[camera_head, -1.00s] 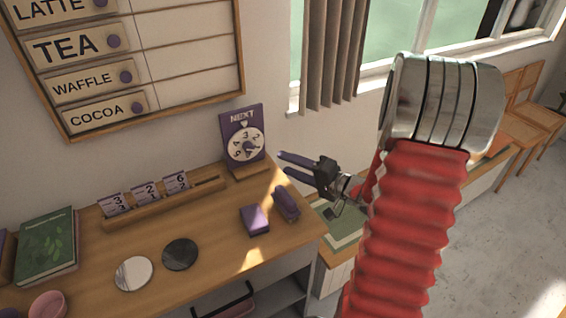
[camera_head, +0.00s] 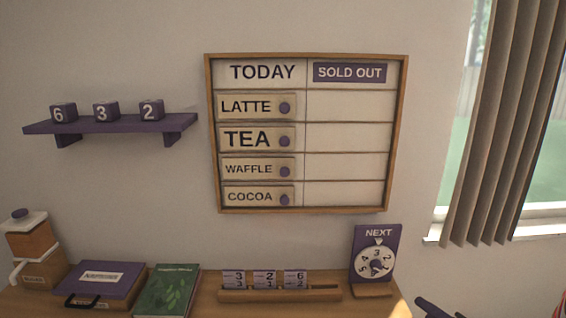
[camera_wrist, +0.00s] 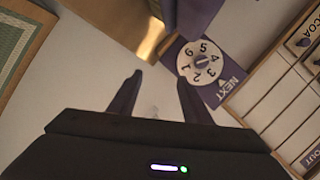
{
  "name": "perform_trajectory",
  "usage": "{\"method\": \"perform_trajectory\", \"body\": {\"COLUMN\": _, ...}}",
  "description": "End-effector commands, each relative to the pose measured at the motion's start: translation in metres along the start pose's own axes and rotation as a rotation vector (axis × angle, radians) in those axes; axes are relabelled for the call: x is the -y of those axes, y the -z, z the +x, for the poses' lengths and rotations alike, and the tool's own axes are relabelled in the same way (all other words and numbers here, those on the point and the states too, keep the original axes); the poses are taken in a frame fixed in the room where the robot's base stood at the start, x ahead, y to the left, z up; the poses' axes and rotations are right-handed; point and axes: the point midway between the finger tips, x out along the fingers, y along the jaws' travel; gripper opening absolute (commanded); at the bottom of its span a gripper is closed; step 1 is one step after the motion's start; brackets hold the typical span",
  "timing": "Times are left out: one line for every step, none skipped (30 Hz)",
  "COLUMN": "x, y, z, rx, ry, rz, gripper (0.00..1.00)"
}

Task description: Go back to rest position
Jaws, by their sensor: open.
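My gripper (camera_wrist: 159,78) is open in the wrist view. Its two dark fingers stand apart with nothing between them, only pale wall or floor behind. In the head view only a dark purple part of my gripper (camera_head: 436,309) shows at the bottom edge, right of the counter; the rest of my arm is outside the picture. The purple NEXT dial sign (camera_head: 375,265) stands upright at the right end of the counter. It also shows in the wrist view (camera_wrist: 206,66), beyond the right fingertip, and I cannot tell how far apart they are.
The menu board (camera_head: 346,197) hangs on the wall, with LATTE, TEA, WAFFLE and COCOA plates in its left column. A purple shelf (camera_head: 110,125) holds three number blocks. A wooden card rack (camera_head: 279,296), green book (camera_head: 167,291), purple box (camera_head: 103,283) and grinder (camera_head: 31,245) line the counter.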

Motion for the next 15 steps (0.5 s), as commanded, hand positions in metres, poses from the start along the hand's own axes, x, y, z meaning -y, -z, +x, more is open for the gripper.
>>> {"method": "perform_trajectory", "body": {"x": -0.016, "y": 0.002, "z": -0.001, "rx": -0.013, "ry": -0.064, "rz": -0.037, "gripper": 0.45}}
{"method": "perform_trajectory", "body": {"x": -0.026, "y": 0.004, "z": -0.002, "rx": -0.019, "ry": -0.103, "rz": -0.060, "gripper": 0.45}}
{"method": "perform_trajectory", "body": {"x": -0.038, "y": 0.006, "z": -0.004, "rx": -0.027, "ry": -0.157, "rz": -0.089, "gripper": 0.45}}
{"method": "perform_trajectory", "body": {"x": -0.046, "y": 0.008, "z": -0.007, "rx": -0.032, "ry": -0.196, "rz": -0.111, "gripper": 0.45}}
{"method": "perform_trajectory", "body": {"x": -0.054, "y": 0.011, "z": -0.010, "rx": -0.037, "ry": -0.234, "rz": -0.134, "gripper": 0.45}}
{"method": "perform_trajectory", "body": {"x": -0.063, "y": 0.015, "z": -0.014, "rx": -0.041, "ry": -0.286, "rz": -0.163, "gripper": 0.45}}
{"method": "perform_trajectory", "body": {"x": -0.070, "y": 0.017, "z": -0.018, "rx": -0.043, "ry": -0.324, "rz": -0.184, "gripper": 0.45}}
{"method": "perform_trajectory", "body": {"x": -0.075, "y": 0.019, "z": -0.021, "rx": -0.043, "ry": -0.360, "rz": -0.205, "gripper": 0.45}}
{"method": "perform_trajectory", "body": {"x": -0.082, "y": 0.021, "z": -0.026, "rx": -0.042, "ry": -0.409, "rz": -0.232, "gripper": 0.45}}
{"method": "perform_trajectory", "body": {"x": -0.086, "y": 0.024, "z": -0.029, "rx": -0.040, "ry": -0.444, "rz": -0.252, "gripper": 0.45}}
{"method": "perform_trajectory", "body": {"x": -0.090, "y": 0.025, "z": -0.034, "rx": -0.036, "ry": -0.479, "rz": -0.271, "gripper": 0.45}}
{"method": "perform_trajectory", "body": {"x": -0.094, "y": 0.027, "z": -0.039, "rx": -0.030, "ry": -0.524, "rz": -0.295, "gripper": 0.45}}
{"method": "perform_trajectory", "body": {"x": -0.097, "y": 0.028, "z": -0.043, "rx": -0.024, "ry": -0.557, "rz": -0.313, "gripper": 0.45}}
{"method": "perform_trajectory", "body": {"x": -0.099, "y": 0.028, "z": -0.047, "rx": -0.016, "ry": -0.589, "rz": -0.331, "gripper": 0.45}}
{"method": "perform_trajectory", "body": {"x": -0.100, "y": 0.029, "z": -0.052, "rx": -0.005, "ry": -0.631, "rz": -0.353, "gripper": 0.45}}
